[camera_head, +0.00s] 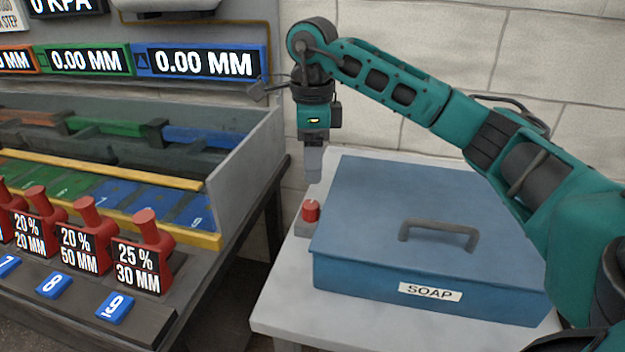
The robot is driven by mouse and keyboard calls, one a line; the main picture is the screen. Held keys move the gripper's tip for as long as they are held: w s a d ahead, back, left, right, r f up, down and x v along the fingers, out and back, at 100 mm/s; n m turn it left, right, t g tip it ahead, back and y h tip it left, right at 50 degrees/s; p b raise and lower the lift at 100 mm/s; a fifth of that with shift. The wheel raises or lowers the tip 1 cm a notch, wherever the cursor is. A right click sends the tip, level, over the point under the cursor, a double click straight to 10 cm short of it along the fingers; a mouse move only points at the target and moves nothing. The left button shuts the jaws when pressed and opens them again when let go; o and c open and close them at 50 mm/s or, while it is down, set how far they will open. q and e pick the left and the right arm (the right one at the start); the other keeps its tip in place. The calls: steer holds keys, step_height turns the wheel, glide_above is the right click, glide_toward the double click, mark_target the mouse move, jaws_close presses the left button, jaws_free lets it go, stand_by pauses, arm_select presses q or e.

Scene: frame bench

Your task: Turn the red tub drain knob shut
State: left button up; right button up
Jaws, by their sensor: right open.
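The red tub drain knob (311,211) is a small red cylinder on a grey mount at the left edge of the white stand, beside the blue soap tub. My right gripper (313,172) points down above the knob, apart from it, with a small gap between. Its fingers overlap in this view and I see nothing held between them. The blue tub (375,190) has a closed lid with a grey handle (440,232) and a SOAP label (430,292). My left gripper is not in view.
A bench (245,165) with a raised grey end wall stands to the left, with red levers (148,240) and blue numbered buttons (115,307) along its front. A gap separates it from the white stand (283,290). A block wall stands behind.

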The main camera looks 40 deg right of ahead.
step_height(320, 180, up, 3)
stand_by(0.7)
